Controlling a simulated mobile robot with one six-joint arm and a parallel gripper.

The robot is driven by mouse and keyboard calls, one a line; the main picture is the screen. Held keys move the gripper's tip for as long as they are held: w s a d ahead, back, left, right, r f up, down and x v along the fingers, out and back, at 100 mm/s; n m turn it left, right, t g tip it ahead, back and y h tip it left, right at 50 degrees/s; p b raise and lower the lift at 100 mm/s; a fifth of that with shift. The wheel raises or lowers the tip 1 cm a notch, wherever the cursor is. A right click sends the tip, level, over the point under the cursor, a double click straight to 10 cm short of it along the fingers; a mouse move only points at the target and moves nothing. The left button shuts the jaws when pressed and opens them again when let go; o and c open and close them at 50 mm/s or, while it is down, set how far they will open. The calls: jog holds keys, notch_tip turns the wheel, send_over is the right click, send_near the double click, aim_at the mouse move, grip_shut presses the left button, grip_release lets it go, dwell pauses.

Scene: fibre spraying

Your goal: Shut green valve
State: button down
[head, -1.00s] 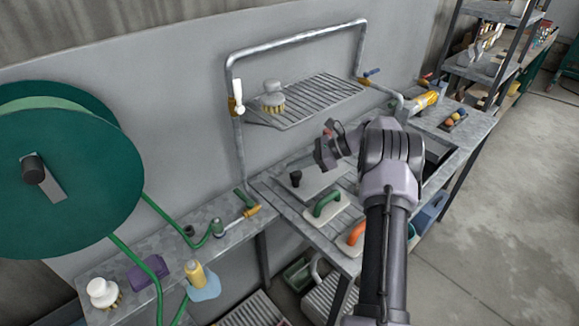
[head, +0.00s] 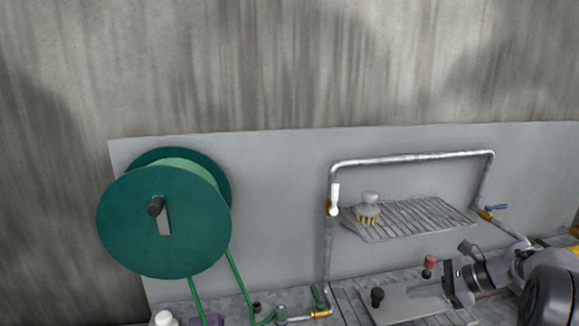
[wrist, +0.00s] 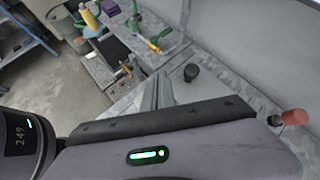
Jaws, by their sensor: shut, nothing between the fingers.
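The green valve (head: 318,296) is a green lever on a brass fitting at the foot of the metal pipe, low in the head view. Its lever appears to stand across the short brass run. In the wrist view the green valve (wrist: 163,34) shows small, beyond the fingers. My gripper (head: 440,287) is at the lower right of the head view, over the bench and well to the right of the valve. My gripper's fingers (wrist: 157,80) look closed and empty in the wrist view. Nothing touches the valve.
A black knob (head: 377,293) and a red knob (head: 429,262) stand between or near my gripper and the valve. A wire rack (head: 410,219) with a brush (head: 368,208) hangs above. A white-handled valve (head: 335,199) and a blue-handled valve (head: 495,207) sit on the pipe. A green hose reel (head: 164,222) is left.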

jog(key=s+a+r+n+g+h+b, duration=0.1)
jog(key=s+a+r+n+h, duration=0.1)
jog(key=s+a+r+n, duration=0.35)
jog(key=s+a+r+n+g+h+b, duration=0.1)
jog(key=s+a+r+n+h, duration=0.15)
jog(key=s+a+r, duration=0.6)
jog(key=s+a+f+n+t, duration=0.1)
jog(key=s+a+f+n, duration=0.1)
jog(key=s, duration=0.4)
jog(key=s+a+f+n+t+h, duration=0.1)
jog(key=s+a+n, duration=0.3)
jog(key=s, duration=0.2)
jog(key=s+a+f+n+h+b, duration=0.1)
jog(key=s+a+f+n, duration=0.1)
jog(key=s, duration=0.4)
jog(key=shift+a+f+n+t, duration=0.3)
jog(key=shift+a+n+t, duration=0.15)
jog(key=shift+n, duration=0.35)
jog(key=shift+h, duration=0.25)
